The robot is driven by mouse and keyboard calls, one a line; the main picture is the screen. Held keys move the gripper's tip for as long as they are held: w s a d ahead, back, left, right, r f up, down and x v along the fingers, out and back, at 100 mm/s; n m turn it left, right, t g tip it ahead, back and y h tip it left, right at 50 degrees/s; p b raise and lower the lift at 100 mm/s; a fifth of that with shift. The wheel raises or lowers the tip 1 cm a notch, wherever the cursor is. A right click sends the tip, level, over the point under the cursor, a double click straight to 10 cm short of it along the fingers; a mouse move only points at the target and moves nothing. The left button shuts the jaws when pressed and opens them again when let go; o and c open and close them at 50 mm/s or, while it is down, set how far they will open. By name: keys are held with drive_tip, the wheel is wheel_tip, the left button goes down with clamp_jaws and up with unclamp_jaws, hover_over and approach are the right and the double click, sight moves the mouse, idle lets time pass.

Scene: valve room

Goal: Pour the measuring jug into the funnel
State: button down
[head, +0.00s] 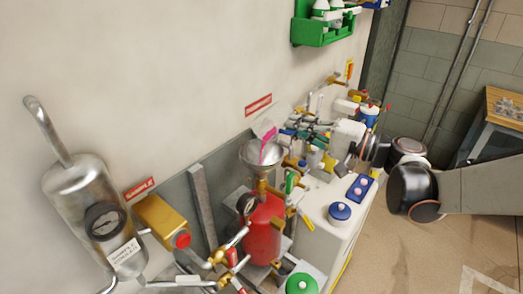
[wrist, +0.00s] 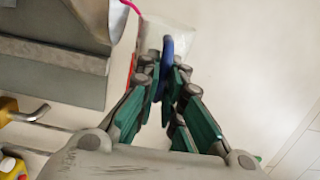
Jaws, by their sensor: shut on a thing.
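The measuring jug, a clear vessel with a blue handle, is tilted over the metal funnel (head: 256,152). In the head view the jug (head: 261,127) is pale with pink on it, and a pink streak runs down into the funnel's bowl. In the wrist view my gripper (wrist: 167,72) is shut on the blue handle, with the clear jug body (wrist: 182,38) beyond it. A pink strand shows at the top of that view, left of the jug. The liquid level inside the jug is not clear.
A red tank (head: 262,228) with brass fittings stands below the funnel. A silver cylinder (head: 80,205) and yellow box (head: 160,220) are at left on the wall. A white cabinet (head: 335,225) with a blue knob is right. A green rack (head: 322,28) hangs above.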

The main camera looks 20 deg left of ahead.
drive_tip(key=shift+s+r+n, duration=0.1)
drive_tip(key=shift+n, duration=0.2)
drive_tip(key=shift+s+a+r+n+p, duration=0.1)
drive_tip(key=shift+s+r+n+p, duration=0.15)
drive_tip(key=shift+n, duration=0.4)
drive_tip(key=shift+s+a+r+n+p, duration=0.1)
drive_tip(key=shift+s+r+n, duration=0.15)
drive_tip(key=shift+n, duration=0.4)
drive_tip(key=m, duration=0.1)
drive_tip(key=w+f+m, duration=0.1)
drive_tip(key=shift+w+d+f+m+b, duration=0.15)
drive_tip(key=shift+w+d+m+b, duration=0.05)
drive_tip(key=shift+m+b, duration=0.2)
drive_tip(key=shift+s, duration=0.1)
